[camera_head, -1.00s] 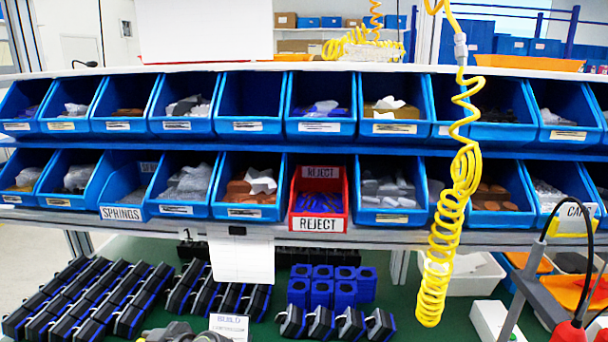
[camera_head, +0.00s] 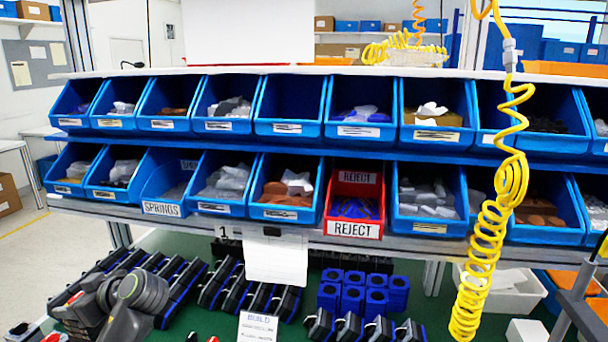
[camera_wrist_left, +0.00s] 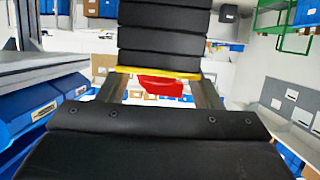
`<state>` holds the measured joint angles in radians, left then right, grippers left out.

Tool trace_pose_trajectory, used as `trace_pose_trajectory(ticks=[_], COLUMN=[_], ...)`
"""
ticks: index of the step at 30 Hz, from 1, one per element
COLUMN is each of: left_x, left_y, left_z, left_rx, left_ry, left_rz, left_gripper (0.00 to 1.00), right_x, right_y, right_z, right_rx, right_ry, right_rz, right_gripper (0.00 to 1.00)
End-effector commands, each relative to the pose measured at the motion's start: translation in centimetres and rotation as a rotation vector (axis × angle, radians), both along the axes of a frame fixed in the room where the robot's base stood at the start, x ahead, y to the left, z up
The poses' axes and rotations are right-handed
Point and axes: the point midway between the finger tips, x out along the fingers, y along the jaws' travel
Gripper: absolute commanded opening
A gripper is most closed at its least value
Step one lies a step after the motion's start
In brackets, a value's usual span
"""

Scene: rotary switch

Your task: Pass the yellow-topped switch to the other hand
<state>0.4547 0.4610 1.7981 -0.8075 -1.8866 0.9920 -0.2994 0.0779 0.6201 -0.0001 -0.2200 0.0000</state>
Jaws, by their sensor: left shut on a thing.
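In the left wrist view, the switch shows as a thin yellow strip (camera_wrist_left: 158,70) with a red part (camera_wrist_left: 162,87) just below it. My left gripper (camera_wrist_left: 160,78) is shut on it; the black ribbed piece above and the black plate below cover most of it. In the head view, my left arm comes in at the lower left, its grey and black joints over the green bench. Its fingertips and the held switch are not clear there. My right gripper is in neither view.
Two rows of blue bins (camera_head: 286,128) stand behind the bench, with a red REJECT bin (camera_head: 354,228) in the lower row. Black and blue parts (camera_head: 362,292) cover much of the green bench (camera_head: 180,240). A yellow coiled hose (camera_head: 484,250) hangs at right.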

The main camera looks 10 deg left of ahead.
Motion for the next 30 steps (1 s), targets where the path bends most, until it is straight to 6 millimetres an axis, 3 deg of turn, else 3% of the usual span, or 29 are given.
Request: trace_pose_trajectory(ticks=[1, 4, 15, 23, 30], left_x=[-0.3, -0.8, -1.9, -0.8, 0.8], left_y=[1.3, 3.1, 7.4, 4.0, -1.8], left_z=[1.4, 3.4, 8.4, 9.2, 10.7], left_rx=[0.009, 0.008, 0.022, 0.0, 0.004], left_ry=[-0.005, -0.005, -0.007, -0.004, -0.006], left_rz=[0.014, 0.038, 0.087, -0.125, -0.501], left_gripper=[0.07, 0.07, 0.07, 0.07, 0.07], right_x=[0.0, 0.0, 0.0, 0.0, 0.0], right_y=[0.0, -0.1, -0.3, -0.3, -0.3], right_z=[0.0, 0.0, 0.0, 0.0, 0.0], right_rx=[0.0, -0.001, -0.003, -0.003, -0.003], right_ry=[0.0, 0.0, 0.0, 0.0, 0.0], right_rz=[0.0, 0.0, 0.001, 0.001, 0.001], right_gripper=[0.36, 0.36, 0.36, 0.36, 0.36])
